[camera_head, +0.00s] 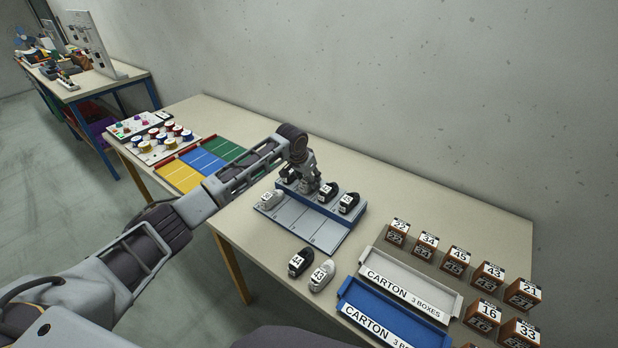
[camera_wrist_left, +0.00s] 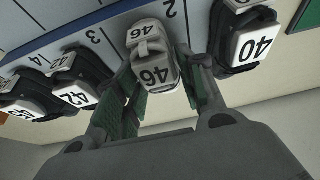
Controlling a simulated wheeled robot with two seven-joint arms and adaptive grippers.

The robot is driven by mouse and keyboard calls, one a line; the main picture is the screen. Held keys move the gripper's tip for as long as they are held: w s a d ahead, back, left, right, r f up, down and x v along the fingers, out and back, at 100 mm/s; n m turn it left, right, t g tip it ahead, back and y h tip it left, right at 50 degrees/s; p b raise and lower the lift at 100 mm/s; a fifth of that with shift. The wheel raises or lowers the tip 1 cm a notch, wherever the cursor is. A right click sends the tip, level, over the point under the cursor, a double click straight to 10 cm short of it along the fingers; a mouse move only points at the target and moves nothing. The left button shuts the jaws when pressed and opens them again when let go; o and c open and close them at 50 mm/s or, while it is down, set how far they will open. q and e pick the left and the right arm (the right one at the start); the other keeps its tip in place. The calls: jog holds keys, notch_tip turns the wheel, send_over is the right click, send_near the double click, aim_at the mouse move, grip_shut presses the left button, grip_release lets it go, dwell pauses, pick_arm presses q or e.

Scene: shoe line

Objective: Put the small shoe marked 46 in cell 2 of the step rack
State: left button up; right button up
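The small grey shoe marked 46 (camera_wrist_left: 152,68) is between my left gripper's fingers (camera_wrist_left: 160,80), which press on its two sides in the left wrist view. It is at the column labelled 2, between a black shoe marked 42 (camera_wrist_left: 75,88) and one marked 40 (camera_wrist_left: 247,42). The step rack (camera_head: 318,240) stands mid-table in the head view, with my left gripper (camera_head: 309,184) over its back step and hiding much of the shoe. I cannot tell whether the shoe rests fully on the step. My right gripper is not in view.
A black shoe (camera_head: 300,262) and a light shoe marked 43 (camera_head: 321,276) lie in front. White (camera_head: 410,285) and blue cartons (camera_head: 385,318) and several numbered boxes (camera_head: 459,259) are at right. A coloured board (camera_head: 202,160) is at left.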

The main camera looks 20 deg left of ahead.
pick_arm(q)
jog(key=o, duration=0.4)
jog(key=shift+o, duration=0.2)
jog(key=shift+r, duration=0.1)
jog(key=v, duration=1.2)
dwell(0.4)
